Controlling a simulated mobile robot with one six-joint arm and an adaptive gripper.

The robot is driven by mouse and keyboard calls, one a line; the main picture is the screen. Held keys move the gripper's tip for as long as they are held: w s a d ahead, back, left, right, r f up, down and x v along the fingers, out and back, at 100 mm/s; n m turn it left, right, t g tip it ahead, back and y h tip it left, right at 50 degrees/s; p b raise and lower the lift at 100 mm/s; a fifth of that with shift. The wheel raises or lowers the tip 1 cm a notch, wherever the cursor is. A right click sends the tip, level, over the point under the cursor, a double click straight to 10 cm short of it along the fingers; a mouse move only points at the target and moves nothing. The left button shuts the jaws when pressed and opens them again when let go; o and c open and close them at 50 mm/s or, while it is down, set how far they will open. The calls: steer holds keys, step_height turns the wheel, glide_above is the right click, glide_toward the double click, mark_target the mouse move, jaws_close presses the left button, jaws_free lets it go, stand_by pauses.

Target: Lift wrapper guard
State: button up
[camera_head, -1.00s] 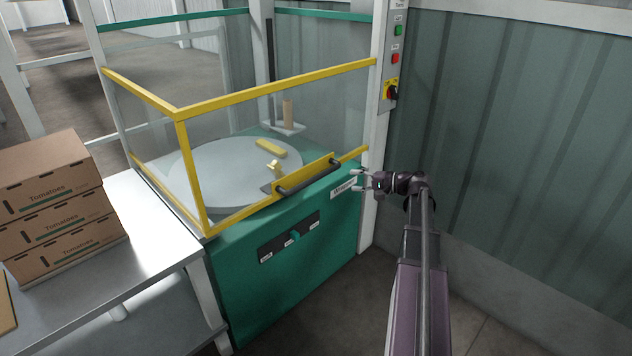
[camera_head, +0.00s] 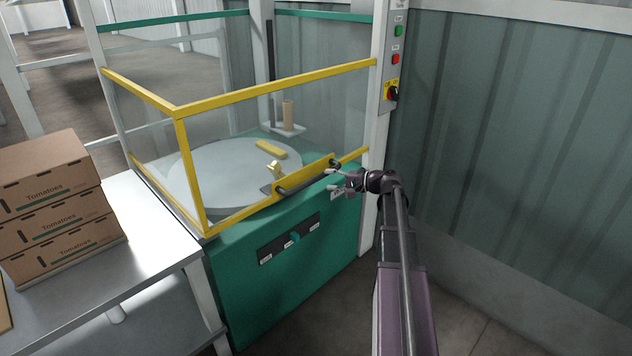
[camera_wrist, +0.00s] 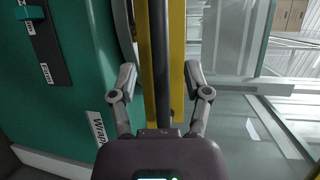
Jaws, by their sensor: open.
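The wrapper guard (camera_head: 270,96) is a clear-panelled, yellow-framed guard around the wrapper, and it is down. Its lower yellow rail carries a dark bar handle (camera_head: 300,178), on a yellow plate at the front. In the wrist view the handle (camera_wrist: 161,70) runs lengthwise between my open fingers, beside the yellow rail (camera_wrist: 178,75). My gripper (camera_head: 335,180) is at the right end of the handle, with its fingers spread and empty. In the wrist view my gripper (camera_wrist: 160,78) has one finger on each side of the handle; I cannot tell whether they touch it.
The green wrapper base (camera_head: 290,270) has a small control panel (camera_head: 290,238). A post with green and red buttons and a rotary switch (camera_head: 391,90) stands right of the guard. Tomato boxes (camera_head: 60,225) sit on a table (camera_head: 150,240) at left. Open floor lies in front.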

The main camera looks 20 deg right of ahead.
mark_target(319, 178)
steer(key=shift+b+x, duration=0.4)
steer(key=shift+x, duration=2.35)
jaws_close()
